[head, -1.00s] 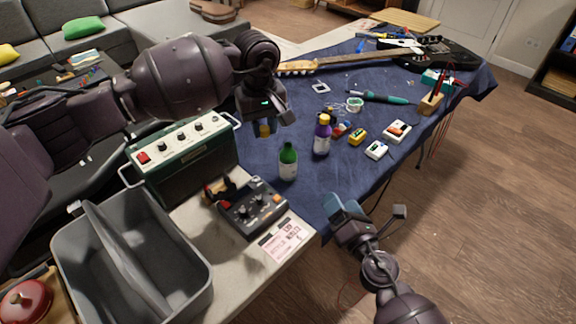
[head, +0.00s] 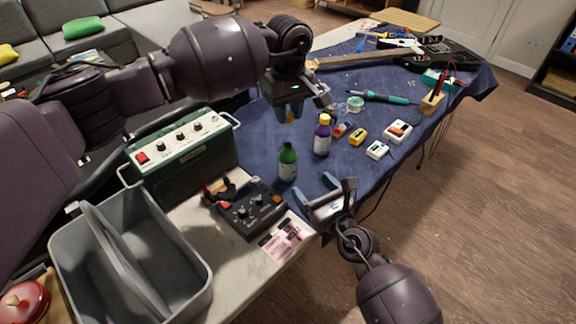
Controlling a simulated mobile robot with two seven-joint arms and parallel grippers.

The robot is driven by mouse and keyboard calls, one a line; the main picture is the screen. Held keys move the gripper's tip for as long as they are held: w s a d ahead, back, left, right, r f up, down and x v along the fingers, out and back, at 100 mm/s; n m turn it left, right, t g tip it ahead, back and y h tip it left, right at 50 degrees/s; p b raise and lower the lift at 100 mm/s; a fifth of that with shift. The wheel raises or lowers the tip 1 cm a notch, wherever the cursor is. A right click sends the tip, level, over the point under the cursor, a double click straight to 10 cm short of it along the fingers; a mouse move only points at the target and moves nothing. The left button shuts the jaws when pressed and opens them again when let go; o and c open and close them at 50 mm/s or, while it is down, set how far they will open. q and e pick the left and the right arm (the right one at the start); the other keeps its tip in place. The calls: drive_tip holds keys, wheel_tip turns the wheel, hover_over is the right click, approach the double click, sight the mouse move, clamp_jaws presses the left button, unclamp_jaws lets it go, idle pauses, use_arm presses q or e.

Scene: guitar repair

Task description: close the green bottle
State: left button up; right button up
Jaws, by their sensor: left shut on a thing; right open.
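The green bottle (head: 288,163) stands upright on the blue cloth, with a pale label and no yellow cap on its neck. A purple bottle (head: 322,138) with a yellow cap stands to the right of the green one.
The black control box (head: 250,210) lies in front of the green bottle. The green amplifier (head: 185,150) and grey tray (head: 70,262) are at left. Small pedals (head: 397,131) and a guitar (head: 370,57) lie farther right and back on the cloth (head: 262,150).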

sight(293, 162)
drive_tip(key=x, duration=1.2)
drive_tip(key=c, duration=1.4)
use_arm(q)
drive_tip(key=shift+f, duration=2.5)
use_arm(e)
drive_tip(key=shift+o, duration=0.2)
use_arm(q)
drive_tip(key=shift+f, duration=0.1)
drive_tip(key=shift+f, duration=0.8)
drive_tip(key=shift+f, duration=0.6)
